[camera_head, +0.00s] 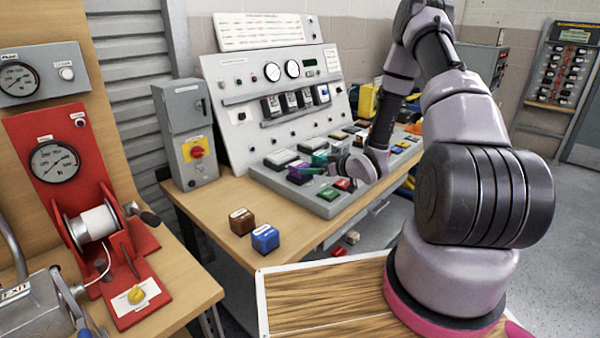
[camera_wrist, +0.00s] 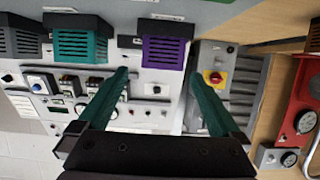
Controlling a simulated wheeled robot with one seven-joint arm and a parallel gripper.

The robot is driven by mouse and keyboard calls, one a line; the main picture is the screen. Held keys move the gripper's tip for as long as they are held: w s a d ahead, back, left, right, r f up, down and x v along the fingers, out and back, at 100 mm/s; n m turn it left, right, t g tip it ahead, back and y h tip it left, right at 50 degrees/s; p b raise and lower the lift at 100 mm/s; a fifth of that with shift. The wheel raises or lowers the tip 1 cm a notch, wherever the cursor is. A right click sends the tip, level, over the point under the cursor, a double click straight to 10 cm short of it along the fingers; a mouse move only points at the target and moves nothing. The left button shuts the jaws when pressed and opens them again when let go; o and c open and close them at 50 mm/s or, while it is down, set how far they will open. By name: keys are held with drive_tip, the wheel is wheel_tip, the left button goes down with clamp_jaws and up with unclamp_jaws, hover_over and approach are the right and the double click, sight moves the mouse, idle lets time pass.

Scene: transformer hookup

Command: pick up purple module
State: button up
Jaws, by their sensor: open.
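The purple module (camera_head: 298,174) sits at the near left part of the grey module tray (camera_head: 325,207) in the head view, partly hidden by my gripper (camera_head: 316,164). In the wrist view the purple module (camera_wrist: 163,53), with a grooved side and a pale label, shows above and between the tips of my two teal fingers (camera_wrist: 163,78). My gripper is open and empty. The fingers appear apart from the module; how far apart I cannot tell.
A teal module (camera_wrist: 80,47) and a dark grey module (camera_wrist: 20,42) stand beside the purple one. A brown block (camera_head: 241,221) and a blue block (camera_head: 265,238) sit on the bench. The control panel (camera_head: 275,95) rises behind the tray, with a grey switch box (camera_head: 186,130) to its left.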

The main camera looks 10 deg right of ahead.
sight(300, 164)
drive_tip(key=shift+x, duration=0.85)
drive_tip(key=x, duration=0.4)
drive_tip(key=shift+a+r, duration=0.3)
drive_tip(key=shift+a, duration=0.1)
drive_tip(key=shift+w+a+f, duration=0.2)
drive_tip(key=shift+w, duration=0.3)
drive_tip(key=shift+r, duration=0.1)
drive_tip(key=c, duration=1.6)
